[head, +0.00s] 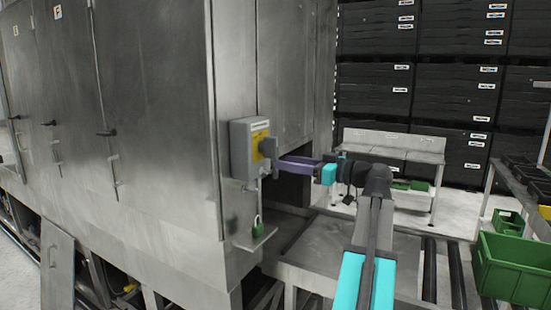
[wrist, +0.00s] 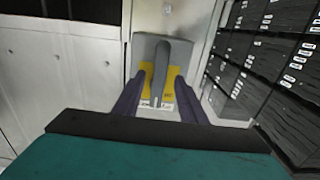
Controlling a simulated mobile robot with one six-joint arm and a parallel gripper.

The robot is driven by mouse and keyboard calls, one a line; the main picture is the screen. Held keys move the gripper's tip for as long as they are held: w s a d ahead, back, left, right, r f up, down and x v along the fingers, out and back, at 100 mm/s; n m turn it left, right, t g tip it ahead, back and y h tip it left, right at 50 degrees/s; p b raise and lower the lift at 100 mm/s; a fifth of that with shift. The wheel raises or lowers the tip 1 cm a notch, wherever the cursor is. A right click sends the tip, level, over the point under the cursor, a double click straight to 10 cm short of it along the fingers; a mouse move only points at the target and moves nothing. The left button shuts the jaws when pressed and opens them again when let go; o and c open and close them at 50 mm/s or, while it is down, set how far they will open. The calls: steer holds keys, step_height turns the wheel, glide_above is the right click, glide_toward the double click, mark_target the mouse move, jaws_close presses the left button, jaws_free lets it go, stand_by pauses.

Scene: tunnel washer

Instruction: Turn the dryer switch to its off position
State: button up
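The dryer switch is a grey box (head: 240,150) with a yellow plate, mounted on the metal cabinet's corner. Its grey lever handle (head: 271,146) sticks out from the yellow plate. In the wrist view the handle (wrist: 159,70) runs roughly up and down the picture in front of the yellow plate (wrist: 173,78). My gripper (head: 281,161) has purple fingers and reaches toward the handle from the right. In the wrist view my gripper (wrist: 159,80) is open, one finger on each side of the handle, with yellow showing in the gaps. Whether the fingertips reach the handle's depth is unclear.
A metal table (head: 345,250) lies below my arm. A green crate (head: 510,270) stands at right; black stacked crates (head: 375,95) fill the back. The cabinet wall (head: 150,130) fills the left.

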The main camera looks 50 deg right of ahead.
steer(key=shift+p+x, duration=0.75)
steer(key=shift+x, duration=1.8)
steer(key=shift+c, duration=0.3)
jaws_close()
